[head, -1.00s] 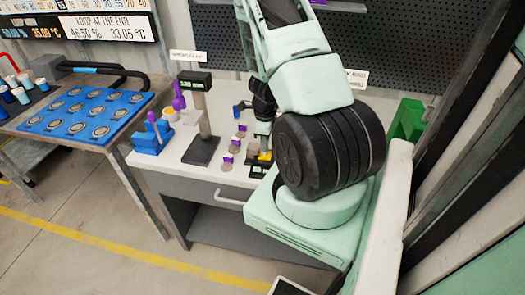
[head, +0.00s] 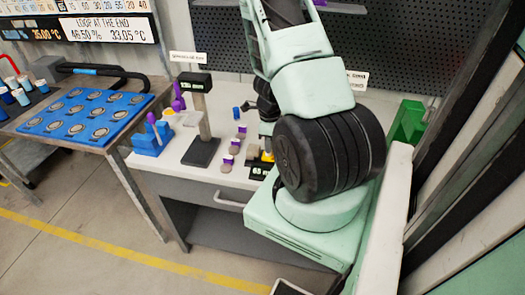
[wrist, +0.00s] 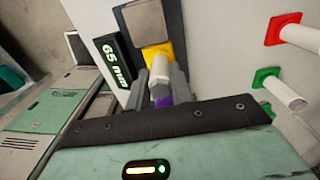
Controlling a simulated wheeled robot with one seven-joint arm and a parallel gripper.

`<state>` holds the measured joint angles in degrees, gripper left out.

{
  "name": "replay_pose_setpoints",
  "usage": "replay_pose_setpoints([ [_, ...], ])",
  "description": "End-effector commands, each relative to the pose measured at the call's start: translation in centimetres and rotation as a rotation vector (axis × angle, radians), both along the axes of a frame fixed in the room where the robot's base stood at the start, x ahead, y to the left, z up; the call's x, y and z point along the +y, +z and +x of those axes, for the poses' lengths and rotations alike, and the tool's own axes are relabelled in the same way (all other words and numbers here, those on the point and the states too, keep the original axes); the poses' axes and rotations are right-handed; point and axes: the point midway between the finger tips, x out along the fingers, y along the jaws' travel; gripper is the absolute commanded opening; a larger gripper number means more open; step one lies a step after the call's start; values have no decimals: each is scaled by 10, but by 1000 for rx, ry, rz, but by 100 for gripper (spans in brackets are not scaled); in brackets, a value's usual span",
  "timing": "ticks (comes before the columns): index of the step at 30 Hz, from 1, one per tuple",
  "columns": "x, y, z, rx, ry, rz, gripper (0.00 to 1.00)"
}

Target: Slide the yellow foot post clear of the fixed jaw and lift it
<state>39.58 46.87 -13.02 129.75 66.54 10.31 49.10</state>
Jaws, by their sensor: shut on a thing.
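The yellow foot post has a square yellow foot (wrist: 157,53) and a white shaft (wrist: 160,68), seen nearly end-on in the wrist view. My gripper (wrist: 161,88) is shut on the shaft, one grey finger on each side. A purple part shows between the fingers. A grey block (wrist: 145,21), which looks like the fixed jaw, lies right beyond the foot; I cannot tell whether they touch.
A red foot post (wrist: 283,29) and a green foot post (wrist: 268,77) stand to the right. Several purple-topped pieces (head: 229,158) and a dark-based stand (head: 201,150) are on the bench to the left.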

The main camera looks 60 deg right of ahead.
Motion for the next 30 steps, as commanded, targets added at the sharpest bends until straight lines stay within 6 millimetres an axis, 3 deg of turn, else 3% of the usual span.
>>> replay_pose_setpoints([
  [30,0,52,0,-1,0,0,6],
])
